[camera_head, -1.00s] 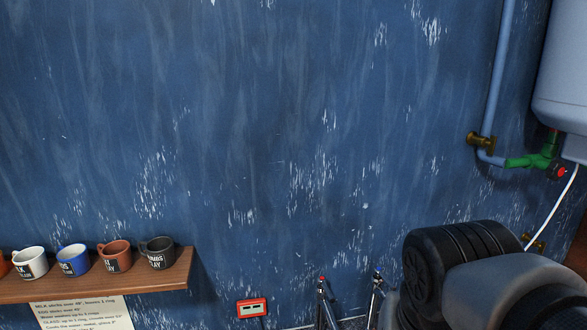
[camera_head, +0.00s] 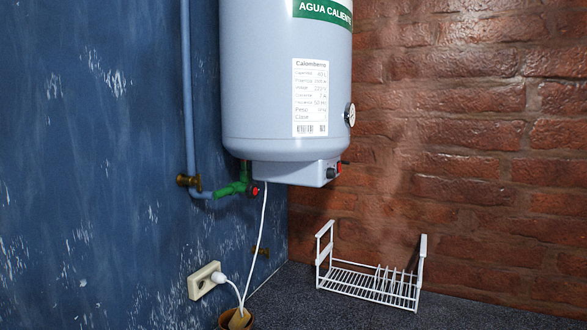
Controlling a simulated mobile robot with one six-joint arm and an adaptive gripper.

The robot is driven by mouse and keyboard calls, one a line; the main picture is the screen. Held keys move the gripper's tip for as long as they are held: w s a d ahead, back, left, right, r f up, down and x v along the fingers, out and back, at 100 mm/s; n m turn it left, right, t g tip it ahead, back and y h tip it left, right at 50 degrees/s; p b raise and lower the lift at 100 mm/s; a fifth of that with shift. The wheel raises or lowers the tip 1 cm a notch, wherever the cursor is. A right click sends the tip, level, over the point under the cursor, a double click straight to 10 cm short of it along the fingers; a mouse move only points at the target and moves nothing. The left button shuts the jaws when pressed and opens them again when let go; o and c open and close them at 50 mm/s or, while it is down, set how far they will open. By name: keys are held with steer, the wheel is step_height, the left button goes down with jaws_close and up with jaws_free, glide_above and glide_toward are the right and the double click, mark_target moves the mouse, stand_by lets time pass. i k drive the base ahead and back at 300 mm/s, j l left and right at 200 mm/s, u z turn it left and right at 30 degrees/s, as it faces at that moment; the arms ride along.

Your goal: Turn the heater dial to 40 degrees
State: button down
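The heater (camera_head: 265,90) is a pale grey-white tank labelled "AGUA CALIENTE" and hangs in the corner at the upper middle of the head view. A small dark round knob (camera_head: 331,173), which looks like the heater dial, sits on the control box (camera_head: 285,171) under the tank. It is seen from the side, and its setting cannot be read. A red part (camera_head: 339,167) shows just beside it. A round white gauge (camera_head: 350,115) is on the tank's right side. My gripper is not in view.
Green and blue pipes with a red valve (camera_head: 255,190) run left of the control box. A white cable hangs to a wall socket (camera_head: 203,280). A white dish rack (camera_head: 370,280) stands on the dark counter (camera_head: 470,310), by the brick wall. A brown pot (camera_head: 237,319) is at the bottom.

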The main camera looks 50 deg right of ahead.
mark_target(331, 174)
steer(key=z, duration=1.5)
